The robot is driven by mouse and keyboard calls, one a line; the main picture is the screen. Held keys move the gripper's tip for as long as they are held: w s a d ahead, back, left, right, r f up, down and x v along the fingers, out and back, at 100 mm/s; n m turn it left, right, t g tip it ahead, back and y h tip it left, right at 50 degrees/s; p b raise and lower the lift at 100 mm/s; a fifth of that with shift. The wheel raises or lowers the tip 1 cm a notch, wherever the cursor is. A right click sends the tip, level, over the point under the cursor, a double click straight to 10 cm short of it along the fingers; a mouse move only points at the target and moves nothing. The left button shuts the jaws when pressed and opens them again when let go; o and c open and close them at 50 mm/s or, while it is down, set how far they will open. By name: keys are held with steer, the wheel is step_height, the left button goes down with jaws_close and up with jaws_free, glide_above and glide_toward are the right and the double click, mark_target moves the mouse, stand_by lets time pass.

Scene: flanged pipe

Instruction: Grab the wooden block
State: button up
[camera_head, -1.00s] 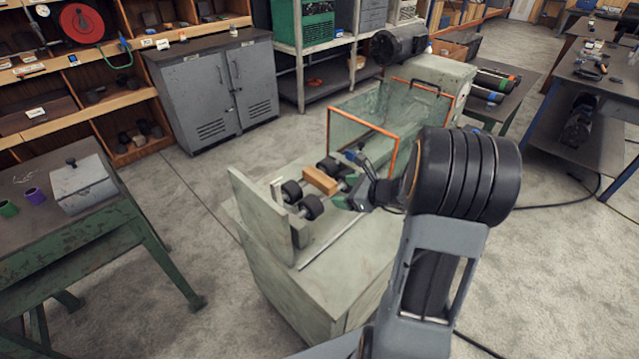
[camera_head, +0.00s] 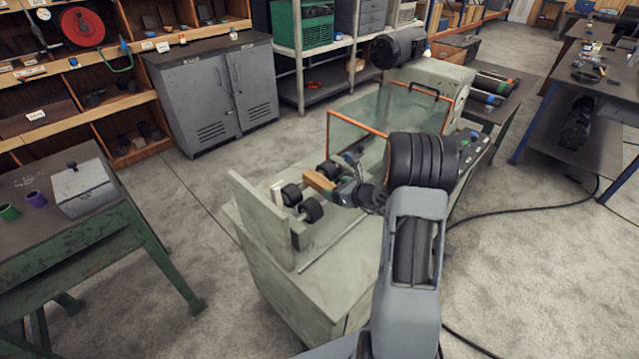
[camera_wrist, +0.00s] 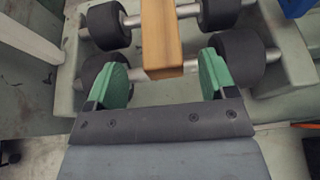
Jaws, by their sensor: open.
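The wooden block (camera_head: 319,183) lies across the metal rods between black rollers on the pale green machine (camera_head: 262,243). In the wrist view the block (camera_wrist: 161,38) runs away from me, its near end facing my gripper. My gripper (camera_wrist: 160,82) is open, with one green fingertip on each side of the block's line. The near end of the block lies between the fingertips in the picture, with space on both sides. I cannot tell how far the fingers are above or short of it. In the head view my gripper (camera_head: 345,188) is just right of the block and partly hides it.
Black rollers (camera_head: 311,210) flank the block closely. An upright plate (camera_head: 262,215) stands to the left on the machine, and an orange-framed clear guard (camera_head: 357,135) rises behind. A green workbench (camera_head: 120,235) is at the left. The floor between is clear.

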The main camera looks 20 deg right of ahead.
mark_target(329, 186)
steer(key=shift+p+x, duration=0.45)
steer(key=shift+x, duration=1.7)
steer(key=shift+d, duration=0.1)
steer(key=shift+c, duration=0.3)
steer(key=c, duration=1)
